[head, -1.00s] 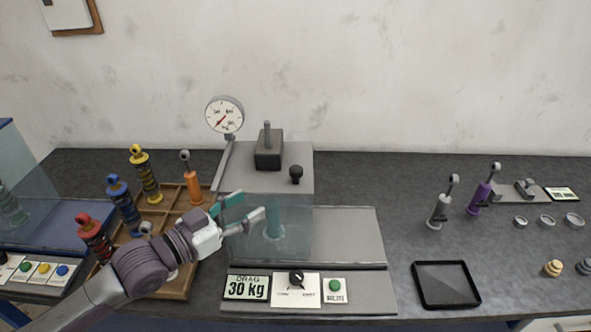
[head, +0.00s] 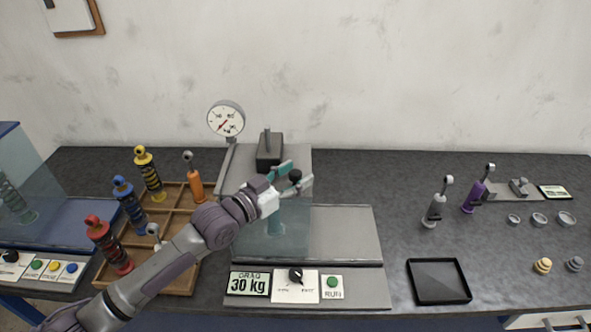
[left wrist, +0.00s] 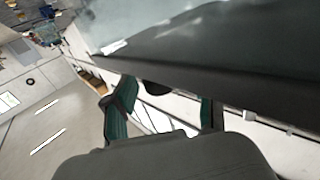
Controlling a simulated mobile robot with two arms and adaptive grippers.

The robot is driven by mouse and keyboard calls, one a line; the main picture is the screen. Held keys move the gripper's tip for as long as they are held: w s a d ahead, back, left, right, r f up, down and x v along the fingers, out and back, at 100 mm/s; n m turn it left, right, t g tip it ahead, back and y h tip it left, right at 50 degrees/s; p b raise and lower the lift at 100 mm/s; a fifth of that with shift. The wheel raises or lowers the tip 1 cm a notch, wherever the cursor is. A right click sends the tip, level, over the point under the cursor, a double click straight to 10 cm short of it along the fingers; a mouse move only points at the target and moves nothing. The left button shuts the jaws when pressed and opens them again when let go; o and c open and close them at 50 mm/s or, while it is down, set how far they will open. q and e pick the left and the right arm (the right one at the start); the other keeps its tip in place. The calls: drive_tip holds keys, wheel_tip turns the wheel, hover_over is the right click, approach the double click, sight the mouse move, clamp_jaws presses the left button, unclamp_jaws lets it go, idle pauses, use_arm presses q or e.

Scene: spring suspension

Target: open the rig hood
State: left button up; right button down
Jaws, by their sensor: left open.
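The rig hood (head: 297,240) is a clear, bluish cover on the test rig in the middle of the bench. A black knob (head: 295,176) sits at the hood's upper right. My left gripper (head: 299,174) is open, with its teal fingers on either side of the knob in the head view. In the left wrist view the dark knob (left wrist: 158,88) shows between the open fingers. I cannot tell whether they touch it. My right gripper is not in view.
A dial gauge (head: 226,118) stands behind the rig. A wooden rack (head: 178,286) with several coloured shocks is on the left, under my left arm. A control panel with a 30 kg display (head: 249,283) is in front. A black tray (head: 438,282) lies right; bench around it is mostly clear.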

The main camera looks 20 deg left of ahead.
use_arm(q)
drive_tip(key=shift+w+d, duration=0.1)
drive_tip(key=shift+w, duration=0.1)
clamp_jaws()
idle(0.4)
